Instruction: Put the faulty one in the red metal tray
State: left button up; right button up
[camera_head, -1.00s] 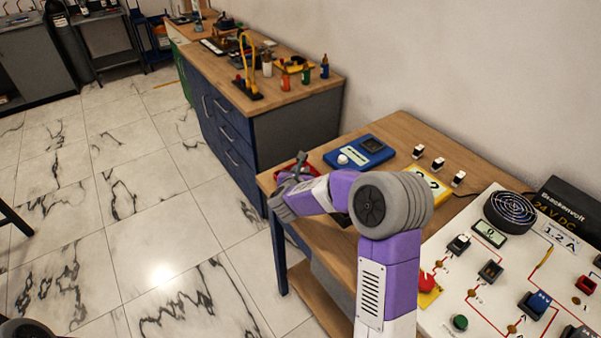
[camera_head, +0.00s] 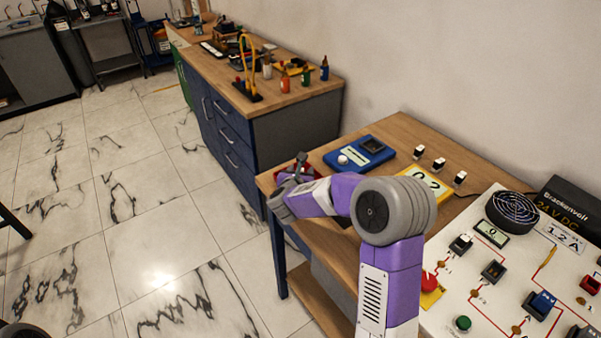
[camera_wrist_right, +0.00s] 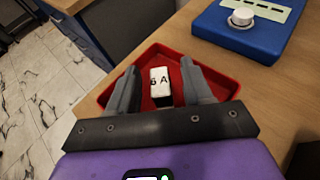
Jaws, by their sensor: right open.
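The red metal tray (camera_wrist_right: 224,78) lies on the wooden table, below my right gripper (camera_wrist_right: 159,68). A small block (camera_wrist_right: 160,80) with a white top marked with a number and "A" and a dark lower part is in the tray, between the two fingers. The fingers are open, with a gap on each side of the block. In the head view my right gripper (camera_head: 297,172) is at the table's left end and mostly hides the tray. Three similar white-topped blocks (camera_head: 439,164) stand in a row by the wall. My left gripper is not in view.
A blue device (camera_head: 360,154) with a white knob and a dark socket stands beside the tray. A yellow panel (camera_head: 428,184) shows digits. A white circuit board (camera_head: 480,262) with a fan and sockets fills the right. A blue cabinet (camera_head: 285,128) stands behind.

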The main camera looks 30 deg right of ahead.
jog(key=shift+s+f, duration=0.2)
jog(key=shift+f, duration=0.55)
jog(key=shift+r+p, duration=0.3)
jog(key=shift+p, duration=0.25)
jog(key=shift+s+a+r+p, duration=0.2)
jog(key=shift+a+r+p, duration=0.2)
jog(key=shift+r+p, duration=0.25)
jog(key=v, duration=0.5)
jog(key=p+v, duration=0.1)
jog(key=v, duration=0.5)
jog(key=shift+w+d+r, duration=0.1)
jog(key=shift+r, duration=0.1)
